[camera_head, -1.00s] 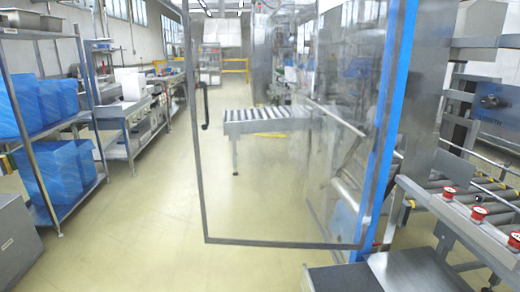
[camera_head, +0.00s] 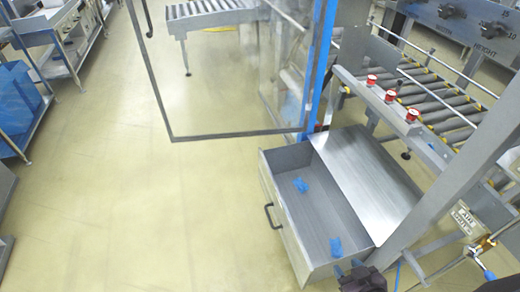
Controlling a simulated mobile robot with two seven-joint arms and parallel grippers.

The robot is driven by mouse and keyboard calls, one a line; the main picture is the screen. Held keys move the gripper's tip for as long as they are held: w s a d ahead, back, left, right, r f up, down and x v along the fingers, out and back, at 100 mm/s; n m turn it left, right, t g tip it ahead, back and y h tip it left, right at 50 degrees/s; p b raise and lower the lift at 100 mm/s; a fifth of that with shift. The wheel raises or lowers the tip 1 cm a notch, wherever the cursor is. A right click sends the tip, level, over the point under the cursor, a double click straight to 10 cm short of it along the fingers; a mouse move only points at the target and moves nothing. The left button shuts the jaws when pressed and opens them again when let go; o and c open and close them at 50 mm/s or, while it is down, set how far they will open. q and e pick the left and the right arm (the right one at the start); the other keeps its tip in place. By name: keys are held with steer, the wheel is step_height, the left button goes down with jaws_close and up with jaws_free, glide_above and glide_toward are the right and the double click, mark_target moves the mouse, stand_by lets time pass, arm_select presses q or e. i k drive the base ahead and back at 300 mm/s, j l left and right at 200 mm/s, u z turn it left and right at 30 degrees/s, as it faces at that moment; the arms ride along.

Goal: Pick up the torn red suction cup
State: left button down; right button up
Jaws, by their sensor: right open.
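My right gripper (camera_head: 347,267) shows at the bottom edge, dark and partly cut off, by the near end of an open drawer. It is open, well below and to the left of the red pieces. My left gripper is out of view.
The open grey drawer (camera_head: 283,212) holds blue pieces, one far (camera_head: 301,185) and one near (camera_head: 335,247). A flat metal top (camera_head: 365,178) adjoins it. A clear framed door (camera_head: 230,134) stands open behind. A slanted grey post rises at right.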

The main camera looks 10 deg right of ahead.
mark_target(413, 114)
steer(key=z, duration=1.45)
steer(key=i+j, duration=0.1)
steer(key=j, duration=0.25)
steer(key=i+j+z, duration=0.1)
steer(key=j, duration=0.25)
steer(key=i+j, duration=0.15)
steer(key=j, duration=0.25)
steer(key=i+j+z, duration=0.1)
steer(key=j, duration=0.25)
steer(key=i+j, duration=0.1)
steer(key=j, duration=0.3)
